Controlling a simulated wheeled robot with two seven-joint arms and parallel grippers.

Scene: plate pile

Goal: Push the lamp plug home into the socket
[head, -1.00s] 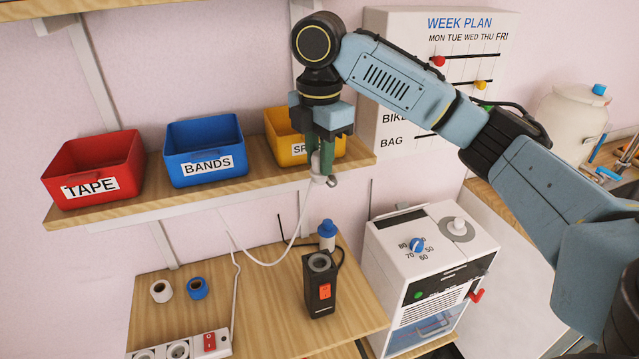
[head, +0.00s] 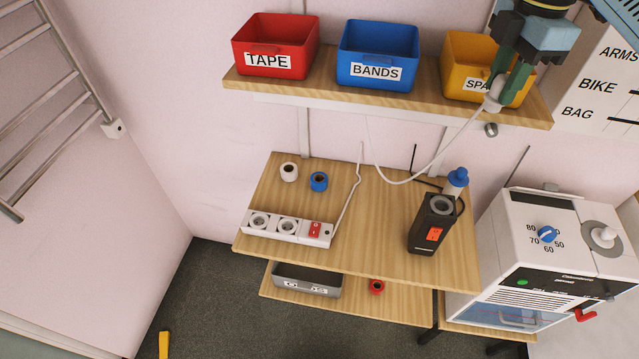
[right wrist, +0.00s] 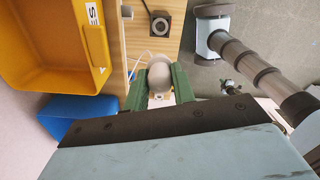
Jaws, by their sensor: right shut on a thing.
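My right gripper (head: 507,90) is shut on the white lamp plug (head: 493,97), in front of the yellow bin and the upper shelf's edge. In the right wrist view the green fingers clasp the rounded plug (right wrist: 159,76) from both sides. Its white cable (head: 420,172) hangs in a loop towards the lower shelf. A white power strip (head: 250,236) with two visible round sockets and a red switch lies at the lower shelf's front left. The plug is well apart from it, above and to the right. My left gripper does not show.
Two tape rolls lie behind the strip. Red (head: 275,45), blue (head: 378,55) and yellow (head: 470,62) bins line the upper shelf. A white machine (head: 555,240) stands right.

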